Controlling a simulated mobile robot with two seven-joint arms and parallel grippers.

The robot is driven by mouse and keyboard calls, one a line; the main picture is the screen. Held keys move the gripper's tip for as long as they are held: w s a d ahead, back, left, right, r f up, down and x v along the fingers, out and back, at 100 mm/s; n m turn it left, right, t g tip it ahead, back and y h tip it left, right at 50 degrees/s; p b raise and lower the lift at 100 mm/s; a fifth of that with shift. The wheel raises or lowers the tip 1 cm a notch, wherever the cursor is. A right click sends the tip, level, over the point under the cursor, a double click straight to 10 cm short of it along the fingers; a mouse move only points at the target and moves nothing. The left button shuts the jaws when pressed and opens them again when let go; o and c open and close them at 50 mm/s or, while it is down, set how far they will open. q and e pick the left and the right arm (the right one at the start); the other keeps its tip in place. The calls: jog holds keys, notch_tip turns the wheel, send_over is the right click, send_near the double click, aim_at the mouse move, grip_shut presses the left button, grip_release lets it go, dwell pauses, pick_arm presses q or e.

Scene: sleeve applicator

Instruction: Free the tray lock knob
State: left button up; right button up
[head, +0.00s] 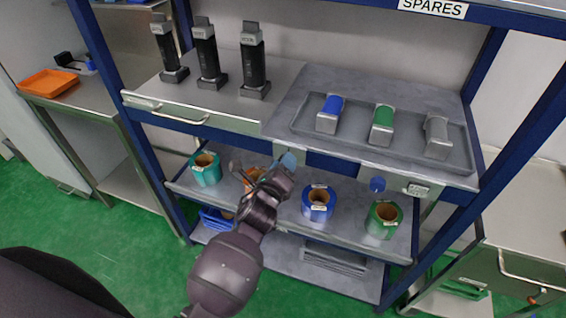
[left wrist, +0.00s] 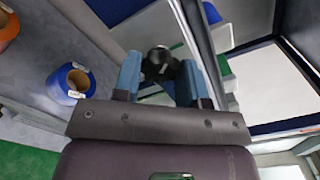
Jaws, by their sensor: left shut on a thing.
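My left gripper (head: 287,163) is at the front edge of the upper shelf, below the left end of the grey tray (head: 353,128). In the left wrist view the blue fingertips of my left gripper (left wrist: 160,76) are shut around a dark round knob (left wrist: 158,57). The gripper hides that knob in the head view. A separate blue knob (head: 377,184) sits further right on the shelf front, beside a small label (head: 418,189); a blue round part (left wrist: 212,13) also shows in the left wrist view. My right gripper is in neither view.
The tray holds blue (head: 329,114), green (head: 382,125) and grey (head: 437,137) cartridges. Several label rolls stand on the shelf below, including a blue roll (head: 318,203); an orange one is partly behind my arm. Three black applicators, one here (head: 253,65), stand upper left.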

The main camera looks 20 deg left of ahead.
pick_arm(q)
jog(key=n+p, duration=0.6)
jog(key=n, duration=2.2)
jog(key=shift+f, duration=0.15)
jog(key=shift+n, duration=0.4)
jog(key=o, duration=0.9)
